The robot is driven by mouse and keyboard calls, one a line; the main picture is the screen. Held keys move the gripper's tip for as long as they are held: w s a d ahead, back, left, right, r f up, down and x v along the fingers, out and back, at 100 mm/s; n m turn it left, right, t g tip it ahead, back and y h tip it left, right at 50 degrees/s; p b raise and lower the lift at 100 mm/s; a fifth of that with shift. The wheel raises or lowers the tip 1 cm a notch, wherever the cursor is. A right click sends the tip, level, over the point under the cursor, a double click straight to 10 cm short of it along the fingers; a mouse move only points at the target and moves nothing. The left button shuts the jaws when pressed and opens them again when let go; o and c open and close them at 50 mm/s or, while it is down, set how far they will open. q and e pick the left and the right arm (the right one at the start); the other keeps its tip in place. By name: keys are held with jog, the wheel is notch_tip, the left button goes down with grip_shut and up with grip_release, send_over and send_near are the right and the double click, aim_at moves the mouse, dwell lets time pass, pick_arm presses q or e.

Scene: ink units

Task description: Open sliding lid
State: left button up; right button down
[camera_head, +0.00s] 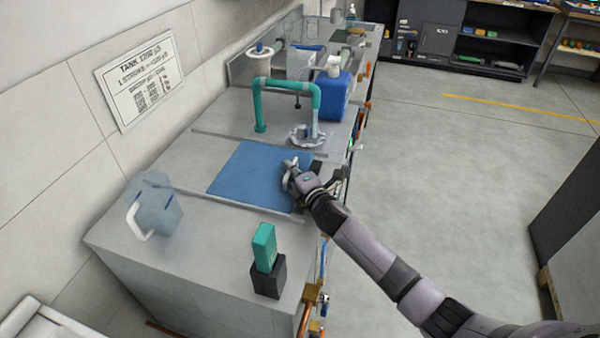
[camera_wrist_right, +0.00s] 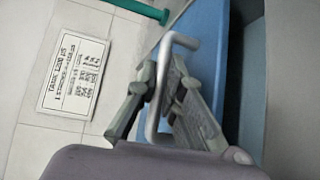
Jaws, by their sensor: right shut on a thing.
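The sliding lid (camera_head: 245,175) is a flat blue panel between two rails on the grey counter top. It also shows as a blue surface in the right wrist view (camera_wrist_right: 205,35). A bent grey metal handle (camera_wrist_right: 158,95) stands at the lid's right edge. My right gripper (camera_head: 291,173) is at that edge, its fingers on both sides of the handle in the right wrist view (camera_wrist_right: 160,85), shut on it. In the head view the gripper hides most of the handle. A dark strip shows beside the lid's right edge. My left gripper is out of view.
A green pipe (camera_head: 287,86) arches over the counter behind the lid, near a blue canister (camera_head: 334,98). A clear jug (camera_head: 155,207) and a green block in a black holder (camera_head: 264,246) stand in front. A wall sign (camera_head: 140,82) hangs left.

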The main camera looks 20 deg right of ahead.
aim_at(264, 172)
jog(key=w+a+b, duration=0.1)
jog(key=a, duration=0.1)
jog(key=w+a+b, duration=0.1)
jog(key=w+a, duration=0.2)
jog(key=a, duration=0.1)
jog(key=shift+w+a+f+b, duration=0.25)
jog(key=shift+a+b, duration=0.1)
jog(key=shift+b, duration=0.05)
jog(key=w+a+b, duration=0.2)
jog(key=a, duration=0.1)
jog(key=w+a, duration=0.1)
jog(key=shift+w+a+r+b, duration=0.15)
jog(key=shift+a+r+b, duration=0.05)
jog(key=shift+a+b, duration=0.2)
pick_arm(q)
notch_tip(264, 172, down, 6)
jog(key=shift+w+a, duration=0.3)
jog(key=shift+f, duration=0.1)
pick_arm(e)
jog(key=c, duration=2)
grip_release()
jog(key=shift+o, duration=0.2)
